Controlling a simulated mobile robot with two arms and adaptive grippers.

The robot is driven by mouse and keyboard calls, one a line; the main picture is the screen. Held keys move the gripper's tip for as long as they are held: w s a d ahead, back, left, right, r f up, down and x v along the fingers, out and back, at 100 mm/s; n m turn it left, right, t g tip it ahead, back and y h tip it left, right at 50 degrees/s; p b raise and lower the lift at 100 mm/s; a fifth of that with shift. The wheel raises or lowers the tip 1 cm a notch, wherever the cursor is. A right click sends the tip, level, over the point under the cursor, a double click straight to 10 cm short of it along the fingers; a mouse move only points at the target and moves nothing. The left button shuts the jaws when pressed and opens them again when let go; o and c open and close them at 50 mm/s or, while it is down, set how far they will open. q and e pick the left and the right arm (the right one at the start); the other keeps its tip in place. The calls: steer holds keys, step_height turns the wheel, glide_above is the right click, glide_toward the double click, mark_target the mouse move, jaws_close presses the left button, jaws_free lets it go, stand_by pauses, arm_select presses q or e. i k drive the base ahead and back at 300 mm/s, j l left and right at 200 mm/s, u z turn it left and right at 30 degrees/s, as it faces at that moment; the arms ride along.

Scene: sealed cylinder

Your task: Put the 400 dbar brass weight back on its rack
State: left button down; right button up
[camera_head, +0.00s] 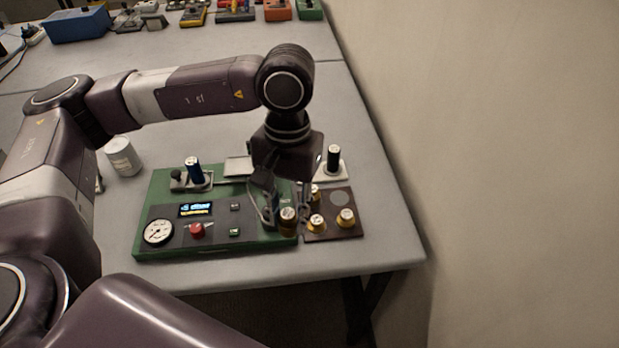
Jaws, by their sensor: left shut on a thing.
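My left gripper (284,206) points down over the right end of the green apparatus. It is shut on a brass weight (288,222) with a pale marked top, held between the apparatus and the rack; the marking is too small to read. The brown rack (327,235) stands just right of the apparatus. It carries smaller brass-coloured weights, two at the front (316,222) (346,217) and one behind, partly hidden by the gripper (314,191). A bare grey round spot (339,198) shows at its back right. My right gripper is not in view.
The green apparatus (160,248) has a dial, a lit display, a red knob and a dark blue cylinder (193,170). A black cylinder on a pale base (333,158) stands behind the rack. A white cup (123,157) stands at left. The table's right edge is close to the rack.

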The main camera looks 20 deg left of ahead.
mark_target(339, 199)
steer(key=k+l+z, duration=0.15)
steer(key=k+z, duration=0.2)
steer(key=k, duration=0.3)
steer(key=i+j+z, duration=0.1)
steer(key=j+z, duration=0.75)
steer(key=j, duration=0.3)
